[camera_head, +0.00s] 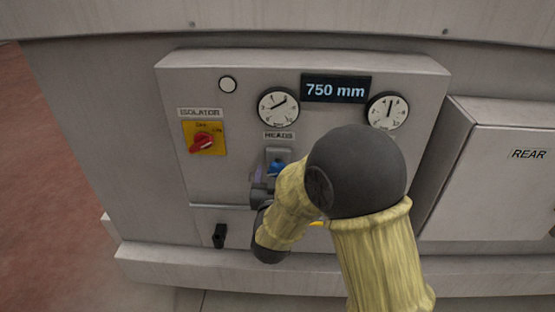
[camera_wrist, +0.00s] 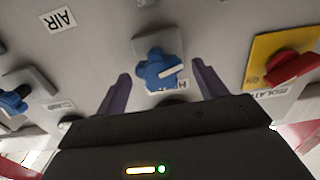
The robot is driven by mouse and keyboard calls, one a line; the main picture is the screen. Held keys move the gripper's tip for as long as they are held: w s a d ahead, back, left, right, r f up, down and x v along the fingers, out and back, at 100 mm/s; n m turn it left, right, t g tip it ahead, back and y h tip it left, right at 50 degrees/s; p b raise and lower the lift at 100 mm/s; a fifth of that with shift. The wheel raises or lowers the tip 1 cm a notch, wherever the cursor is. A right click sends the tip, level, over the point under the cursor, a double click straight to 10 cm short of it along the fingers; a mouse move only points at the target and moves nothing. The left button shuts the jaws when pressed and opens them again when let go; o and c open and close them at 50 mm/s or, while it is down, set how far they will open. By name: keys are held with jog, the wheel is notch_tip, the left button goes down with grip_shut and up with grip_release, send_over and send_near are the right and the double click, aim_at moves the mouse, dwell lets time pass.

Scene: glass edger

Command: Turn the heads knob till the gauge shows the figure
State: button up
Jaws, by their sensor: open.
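The blue heads knob (camera_head: 277,168) sits on a grey plate below the HEADS label (camera_head: 279,135), partly covered by my arm. In the wrist view the lobed knob (camera_wrist: 155,68) shows a white pointer bar towards the right. My gripper (camera_wrist: 161,70) is open, with one finger on each side of the knob; I cannot tell whether they touch it. The round gauge (camera_head: 278,107) above the HEADS label has its needle pointing up and right; its numerals are too small to read. A dark display (camera_head: 336,89) reads 750 mm.
A red isolator switch (camera_head: 202,142) on a yellow plate is left of the knob. A second gauge (camera_head: 388,110) is at the upper right. Another blue knob (camera_wrist: 14,100) shows in the wrist view, near an AIR label (camera_wrist: 58,20). A REAR box (camera_head: 495,185) protrudes on the right.

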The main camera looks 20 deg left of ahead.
aim_at(277, 173)
jog(key=shift+p+x, duration=0.5)
jog(key=shift+x, duration=1.35)
jog(key=shift+c, duration=0.2)
jog(key=c, duration=0.9)
jog(key=shift+c, duration=0.2)
